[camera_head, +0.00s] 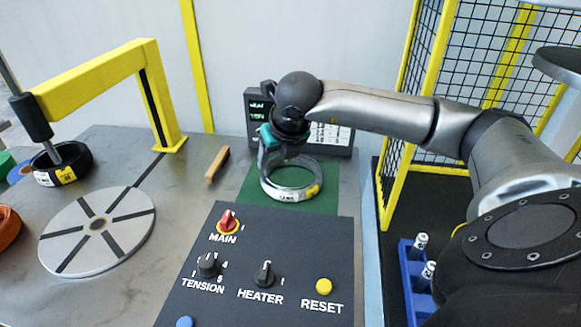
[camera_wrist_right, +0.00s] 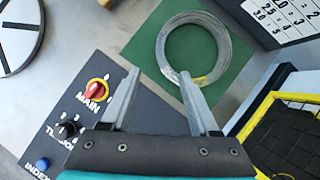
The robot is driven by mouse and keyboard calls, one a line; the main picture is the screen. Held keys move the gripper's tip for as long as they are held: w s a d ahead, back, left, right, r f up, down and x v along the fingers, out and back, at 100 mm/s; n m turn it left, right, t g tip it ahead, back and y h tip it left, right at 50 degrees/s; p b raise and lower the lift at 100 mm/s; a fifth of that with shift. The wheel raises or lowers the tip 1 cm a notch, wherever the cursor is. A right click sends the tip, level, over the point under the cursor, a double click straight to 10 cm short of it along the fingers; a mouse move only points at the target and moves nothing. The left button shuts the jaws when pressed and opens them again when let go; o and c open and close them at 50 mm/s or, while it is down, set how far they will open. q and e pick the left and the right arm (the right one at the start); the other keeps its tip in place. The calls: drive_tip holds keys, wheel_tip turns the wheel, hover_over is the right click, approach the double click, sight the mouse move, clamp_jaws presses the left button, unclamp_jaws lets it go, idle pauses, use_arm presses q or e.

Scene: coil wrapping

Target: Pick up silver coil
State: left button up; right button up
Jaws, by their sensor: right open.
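The silver coil (camera_head: 286,194) is a thin ring with a yellow-and-white label, lying flat on a green mat (camera_head: 318,205) behind the control panel. It also shows in the wrist view (camera_wrist_right: 161,48), with its centre open. My right gripper (camera_head: 268,160) is at the coil's left rear side in the head view. In the wrist view my right gripper (camera_wrist_right: 161,76) is open with nothing between its fingers. One fingertip overlaps the coil's near rim; the other is outside the ring. I cannot tell whether they touch. My left gripper is out of view.
The control panel (camera_head: 255,308) with knobs stands in front of the mat. A display (camera_head: 259,112) stands behind it. A wooden-handled tool (camera_head: 217,164), a round turntable (camera_head: 75,255) and a black coil (camera_head: 75,160) are on the left. A yellow-framed mesh fence (camera_head: 398,150) is on the right.

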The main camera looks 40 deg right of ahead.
approach(267, 181)
drive_tip(key=x, duration=0.1)
drive_tip(key=b+x, duration=0.1)
drive_tip(key=x, duration=0.1)
drive_tip(key=shift+s+a+f, duration=0.1)
drive_tip(key=shift+a+f, duration=0.15)
drive_tip(key=shift+a, duration=0.05)
drive_tip(key=shift+b+x, duration=0.35)
drive_tip(key=shift+x, duration=2.8)
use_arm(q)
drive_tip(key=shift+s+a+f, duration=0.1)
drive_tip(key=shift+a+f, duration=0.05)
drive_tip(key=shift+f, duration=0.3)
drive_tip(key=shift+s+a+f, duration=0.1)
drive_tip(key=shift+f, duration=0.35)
use_arm(e)
drive_tip(key=shift+d+r, duration=0.1)
drive_tip(key=shift+d, duration=0.05)
clamp_jaws()
drive_tip(key=shift+d+r, duration=0.1)
drive_tip(key=shift+r, duration=0.05)
